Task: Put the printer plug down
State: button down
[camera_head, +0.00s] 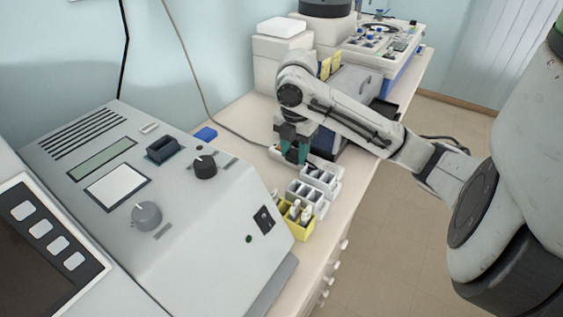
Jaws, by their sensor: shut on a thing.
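My gripper (295,152) is low over the bench, behind the grey trays, with its teal fingers pointing down. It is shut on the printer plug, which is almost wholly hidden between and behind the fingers. A thin grey cable (199,88) comes down the wall, crosses the bench top and runs up to the fingers. I cannot tell whether the plug touches the bench.
Grey compartment trays (306,196) and a yellow box (299,226) with white bottles stand in front of my gripper. A large grey machine (178,200) fills the left. A blue item (205,134) lies behind it. Bare bench top (232,118) shows left of my gripper.

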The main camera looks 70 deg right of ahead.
jog(key=b, duration=0.2)
send_over(282, 174)
notch_tip(282, 174, down, 6)
jog(key=shift+s+f, duration=0.1)
jog(key=shift+s, duration=0.05)
jog(key=shift+d+f+b, duration=0.15)
jog(key=shift+f+b, duration=0.15)
jog(key=shift+f, duration=1.4)
jog(key=shift+f, duration=0.1)
jog(key=shift+f+b, duration=0.3)
jog(key=shift+f, duration=0.05)
jog(key=shift+f, duration=0.2)
jog(key=c, duration=0.6)
grip_release()
jog(key=shift+r, duration=0.1)
